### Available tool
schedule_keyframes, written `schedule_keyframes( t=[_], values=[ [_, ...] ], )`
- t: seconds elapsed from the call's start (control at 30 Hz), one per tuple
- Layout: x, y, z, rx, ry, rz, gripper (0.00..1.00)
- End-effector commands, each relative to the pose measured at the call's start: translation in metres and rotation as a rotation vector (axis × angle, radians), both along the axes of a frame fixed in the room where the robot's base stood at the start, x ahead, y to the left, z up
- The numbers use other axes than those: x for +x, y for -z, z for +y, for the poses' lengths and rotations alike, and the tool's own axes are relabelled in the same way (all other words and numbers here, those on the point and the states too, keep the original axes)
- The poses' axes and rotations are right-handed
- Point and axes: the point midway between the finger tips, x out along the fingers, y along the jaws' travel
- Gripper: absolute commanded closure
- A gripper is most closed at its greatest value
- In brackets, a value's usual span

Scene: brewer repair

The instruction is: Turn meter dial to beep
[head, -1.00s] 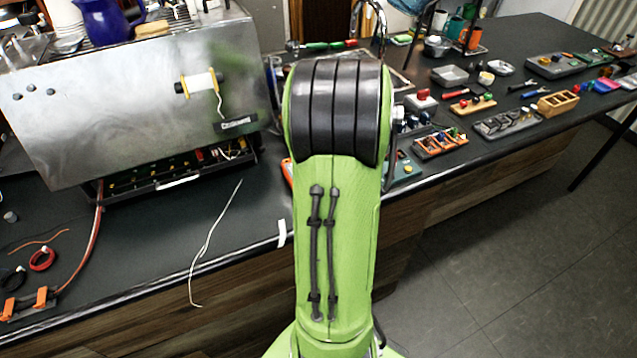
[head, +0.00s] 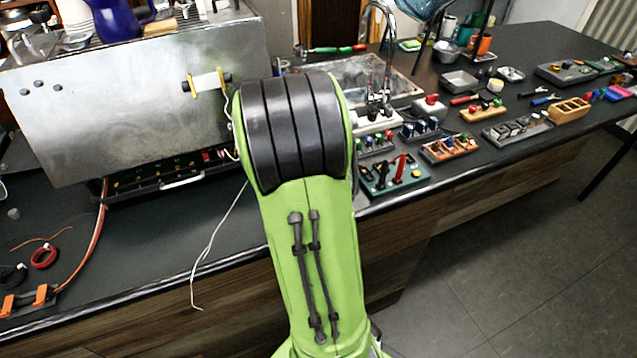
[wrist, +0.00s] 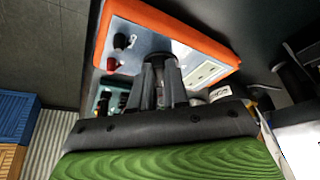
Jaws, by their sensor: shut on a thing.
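The meter (wrist: 195,30) shows in the wrist view with an orange rim and a grey face. A black jack and a red jack are on the left of its face, and a pale display panel (wrist: 206,73) is on the right. My gripper (wrist: 160,62) reaches onto the middle of the face, its dark fingers close together. It is shut on the meter's dial, which the fingers hide, so its pointer cannot be read. In the head view my green arm hides the gripper and the meter.
The steel brewer (head: 130,110) stands at the left, with a thread spool on its panel and an open wiring bay below. A sink (head: 335,85), a green tray (head: 395,175) with red and black handles, and several part trays stand right of my arm. A white wire hangs over the counter edge.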

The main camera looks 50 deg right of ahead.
Motion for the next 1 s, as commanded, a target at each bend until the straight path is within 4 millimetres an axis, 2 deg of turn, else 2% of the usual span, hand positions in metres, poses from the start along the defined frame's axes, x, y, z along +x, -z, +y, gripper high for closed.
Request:
schedule_keyframes(
  t=[0.2, 0.5, 1.0],
  values=[
    [0.0036, 0.0011, 0.0008, 0.001, 0.179, 0.003, 1.00],
    [0.0064, 0.0009, 0.0004, 0.003, 0.355, 0.001, 1.00],
    [0.0073, 0.0010, 0.0005, 0.004, 0.435, 0.002, 1.00]
  ],
)
